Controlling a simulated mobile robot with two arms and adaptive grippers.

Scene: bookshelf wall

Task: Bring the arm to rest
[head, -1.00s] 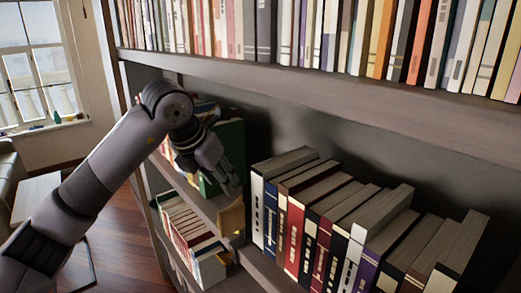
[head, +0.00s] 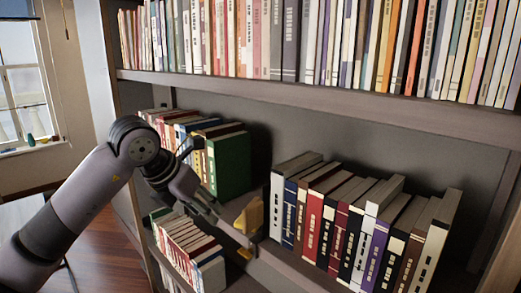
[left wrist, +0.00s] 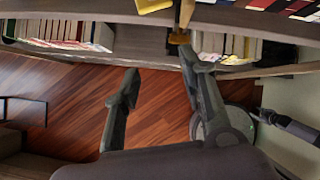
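My left arm (head: 75,205) comes in from the left of the head view and bends down at its wrist. My left gripper (head: 208,203) is in front of the bookshelf, below and left of the green book (head: 231,166) and left of the yellow object (head: 250,216). In the left wrist view the gripper (left wrist: 158,70) has its two fingers wide apart with only the wooden floor and shelf edge showing between them. It holds nothing.
A row of upright books (head: 345,220) fills the middle shelf at right. More books stand on the upper shelf (head: 330,98) and the lower shelf (head: 185,250). The wooden floor (left wrist: 70,100) is clear below the gripper. A window (head: 22,90) is at far left.

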